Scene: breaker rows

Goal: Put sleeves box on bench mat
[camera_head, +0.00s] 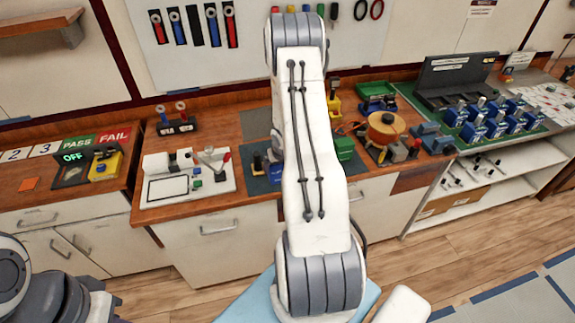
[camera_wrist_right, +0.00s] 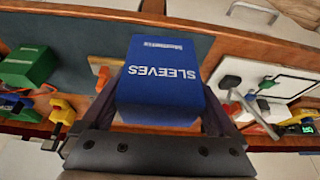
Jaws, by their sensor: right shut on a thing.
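The blue sleeves box (camera_wrist_right: 160,80), with white SLEEVES lettering, fills the middle of the right wrist view. My right gripper (camera_wrist_right: 160,108) is shut on it, with a dark finger along each side. In the head view a small blue part of the box (camera_head: 277,173) shows left of my right arm, which hides the rest and most of the gripper. The dark blue-grey bench mat (camera_head: 259,186) lies on the wooden bench below; it also shows behind the box in the wrist view (camera_wrist_right: 88,38). I cannot tell whether the box touches it. My left gripper is out of view.
A green box (camera_head: 345,148) stands right of my arm, also in the wrist view (camera_wrist_right: 28,65). A white fixture board (camera_head: 190,187) lies left of the mat. An orange round container (camera_head: 386,127) and a row of blue breakers (camera_head: 490,120) stand farther right.

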